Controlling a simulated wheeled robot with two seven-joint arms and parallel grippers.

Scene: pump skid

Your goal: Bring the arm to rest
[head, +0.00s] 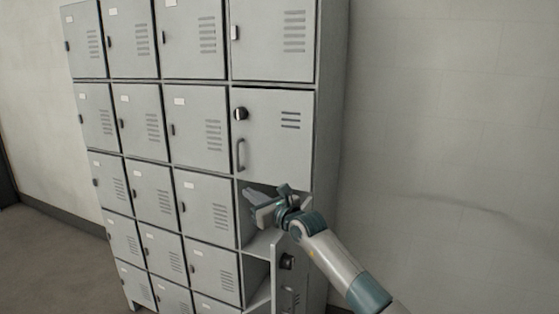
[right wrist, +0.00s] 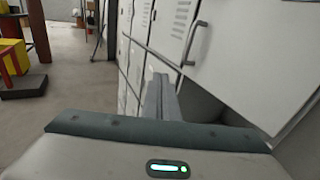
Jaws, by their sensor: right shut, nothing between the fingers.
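My right gripper (head: 252,196) is shut and empty. In the head view it is in front of an open locker compartment (head: 262,243), below the closed locker door (head: 275,135) with a black knob and a bar handle. I cannot tell whether it touches the locker or reaches inside. My right arm (head: 335,262) comes in from the lower right. In the right wrist view the gripper's grey fingers (right wrist: 160,98) lie together, with the locker door and its handle (right wrist: 197,43) close at the right. My left gripper is out of view.
A grey locker bank (head: 190,130) fills the middle. A lower door (head: 290,278) stands swung open beneath my arm. A plain wall and free room lie to the right. The right wrist view shows a yellow box (right wrist: 13,56) by a red frame and open floor (right wrist: 75,80).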

